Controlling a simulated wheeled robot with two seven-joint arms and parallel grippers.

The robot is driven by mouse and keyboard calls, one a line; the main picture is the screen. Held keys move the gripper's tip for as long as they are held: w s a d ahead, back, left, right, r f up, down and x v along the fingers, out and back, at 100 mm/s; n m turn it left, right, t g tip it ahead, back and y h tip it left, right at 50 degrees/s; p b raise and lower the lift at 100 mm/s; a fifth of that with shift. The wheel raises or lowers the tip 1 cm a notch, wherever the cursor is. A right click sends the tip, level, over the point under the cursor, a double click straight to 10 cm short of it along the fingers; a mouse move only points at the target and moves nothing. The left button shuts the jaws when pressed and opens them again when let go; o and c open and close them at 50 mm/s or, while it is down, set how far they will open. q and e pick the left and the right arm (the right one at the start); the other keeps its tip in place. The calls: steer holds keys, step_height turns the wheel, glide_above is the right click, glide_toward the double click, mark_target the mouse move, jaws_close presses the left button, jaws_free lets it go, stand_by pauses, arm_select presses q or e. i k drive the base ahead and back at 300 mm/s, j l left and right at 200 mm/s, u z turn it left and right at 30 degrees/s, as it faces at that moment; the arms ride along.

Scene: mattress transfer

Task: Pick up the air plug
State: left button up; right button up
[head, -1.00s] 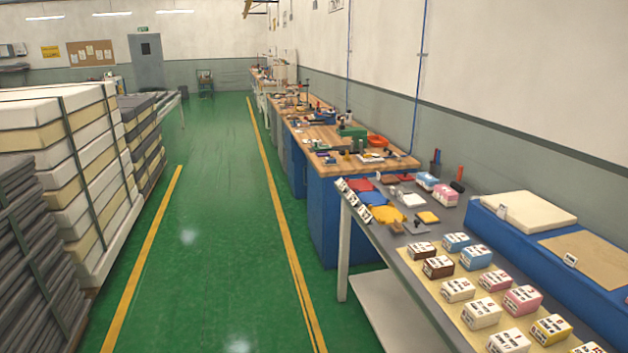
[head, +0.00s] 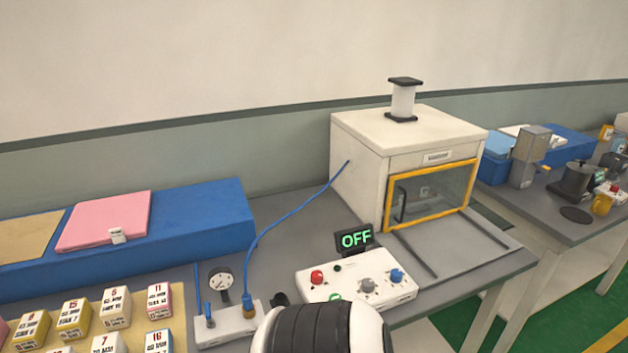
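A white air block (head: 228,324) with a round gauge (head: 221,281) stands near the front of the grey table. I cannot tell which end is the air plug. Part of my own arm covers the bottom middle. Neither gripper is in view.
Labelled sample blocks (head: 116,306) fill the lower left. A blue bench (head: 205,228) holding a pink slab (head: 105,220) lies behind.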

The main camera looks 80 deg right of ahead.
mark_target(246, 300)
steer(key=z, duration=2.05)
steer(key=l, duration=0.6)
